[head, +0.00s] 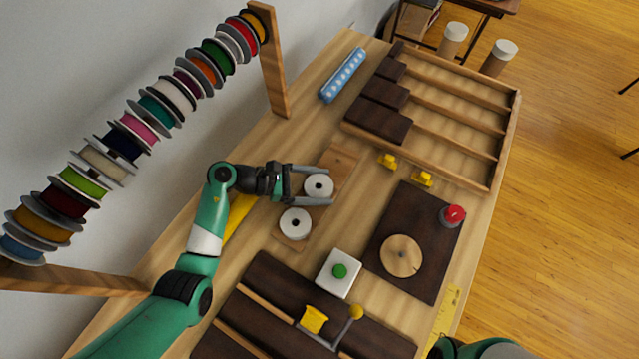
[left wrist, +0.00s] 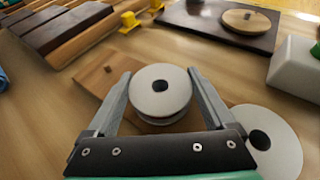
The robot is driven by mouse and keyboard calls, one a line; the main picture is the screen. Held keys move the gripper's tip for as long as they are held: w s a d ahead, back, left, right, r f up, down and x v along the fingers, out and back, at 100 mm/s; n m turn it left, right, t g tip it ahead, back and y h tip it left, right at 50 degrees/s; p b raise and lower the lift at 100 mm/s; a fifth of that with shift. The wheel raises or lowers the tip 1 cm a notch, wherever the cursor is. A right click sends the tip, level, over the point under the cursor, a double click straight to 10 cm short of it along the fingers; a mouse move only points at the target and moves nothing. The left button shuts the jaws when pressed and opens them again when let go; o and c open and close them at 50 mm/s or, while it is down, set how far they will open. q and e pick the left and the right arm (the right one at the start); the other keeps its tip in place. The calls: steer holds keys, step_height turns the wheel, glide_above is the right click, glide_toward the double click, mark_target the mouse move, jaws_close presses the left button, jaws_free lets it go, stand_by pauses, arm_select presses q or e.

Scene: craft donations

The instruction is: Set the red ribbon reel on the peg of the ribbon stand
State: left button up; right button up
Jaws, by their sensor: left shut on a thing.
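My left gripper (head: 329,185) is shut on a reel with pale grey flanges (head: 312,191). In the left wrist view the reel (left wrist: 160,98) sits between the two fingers, flat side up. The colour of its ribbon is hidden. A second similar reel (head: 288,229) lies beside it on a wooden board (head: 342,161); it also shows in the left wrist view (left wrist: 283,152). What looks like the ribbon stand (head: 398,211), a dark base with a round wooden disc (head: 397,266) and a small dark peg (head: 402,255), is to the right. My right gripper is out of view.
A red knob (head: 453,214) is on the dark base's far corner. A white box with a green button (head: 337,287) stands between the board and base. Yellow blocks (head: 387,161) and a divided wooden tray (head: 505,130) are beyond. A rack of coloured reels (head: 267,60) lines the wall.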

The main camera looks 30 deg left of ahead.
arm_select(q)
steer(key=o, duration=1.2)
steer(key=p+v, duration=0.3)
steer(key=v, duration=0.8)
steer(key=shift+s+a+r, duration=0.1)
steer(key=shift+a+r, duration=0.1)
steer(key=shift+a, duration=0.05)
